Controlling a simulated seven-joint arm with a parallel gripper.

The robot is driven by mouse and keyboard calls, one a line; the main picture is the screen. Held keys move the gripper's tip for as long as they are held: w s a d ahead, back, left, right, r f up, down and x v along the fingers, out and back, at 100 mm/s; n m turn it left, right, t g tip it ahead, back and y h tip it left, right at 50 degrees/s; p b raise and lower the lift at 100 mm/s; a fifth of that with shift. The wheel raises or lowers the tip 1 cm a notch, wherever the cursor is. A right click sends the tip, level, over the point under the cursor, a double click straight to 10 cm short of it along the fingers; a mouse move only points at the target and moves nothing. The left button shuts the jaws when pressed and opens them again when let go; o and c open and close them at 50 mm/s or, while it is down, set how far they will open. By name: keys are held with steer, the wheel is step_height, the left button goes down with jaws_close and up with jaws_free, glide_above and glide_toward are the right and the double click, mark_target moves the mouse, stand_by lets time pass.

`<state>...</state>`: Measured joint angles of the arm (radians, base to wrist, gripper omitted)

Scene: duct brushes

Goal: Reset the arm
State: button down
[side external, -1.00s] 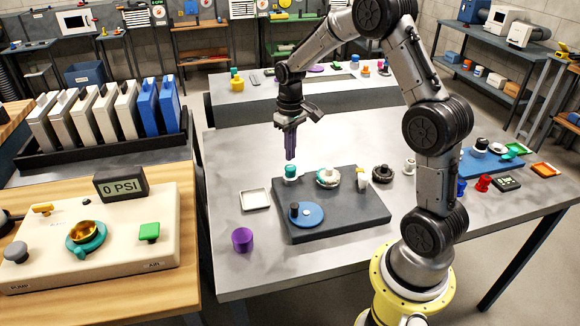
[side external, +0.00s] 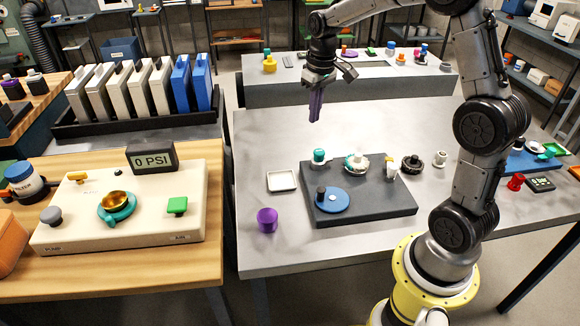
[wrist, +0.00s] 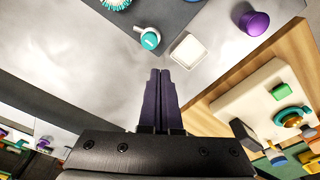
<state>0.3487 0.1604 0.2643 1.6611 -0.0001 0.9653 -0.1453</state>
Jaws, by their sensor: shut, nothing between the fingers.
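My gripper (side external: 315,106) is raised over the grey metal table (side external: 275,235), beyond the dark work board (side external: 385,202). Its purple fingers (wrist: 164,96) are pressed together with nothing between them, pointing down. It is well clear of the table and of every object. On the board are a teal-topped piece (side external: 319,157), a pale round brush-like part (side external: 356,164) and a blue disc (side external: 333,200) with a dark knob. In the wrist view the teal piece (wrist: 150,39) lies past the fingertips.
A white square tray (side external: 282,181) and a purple cup (side external: 267,220) stand left of the board. A dark ring (side external: 412,163) sits to its right. A cream panel (side external: 75,230) with a gauge reading 0 PSI (side external: 152,157) is on the wooden bench. The table's far part is clear.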

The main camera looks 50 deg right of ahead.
steer(key=s+a+r+n+t, duration=0.2)
steer(key=s+a+r+t, duration=0.2)
steer(key=s+a+r, duration=0.75)
steer(key=s+a+f, duration=0.1)
steer(key=s+f, duration=0.1)
steer(key=s, duration=0.3)
steer(key=s+a+f, duration=0.1)
steer(key=s+f, duration=0.1)
steer(key=s, duration=0.4)
steer(key=shift+s+a+f+t, duration=0.25)
steer(key=shift+a+t, duration=0.05)
steer(key=shift+a, duration=0.1)
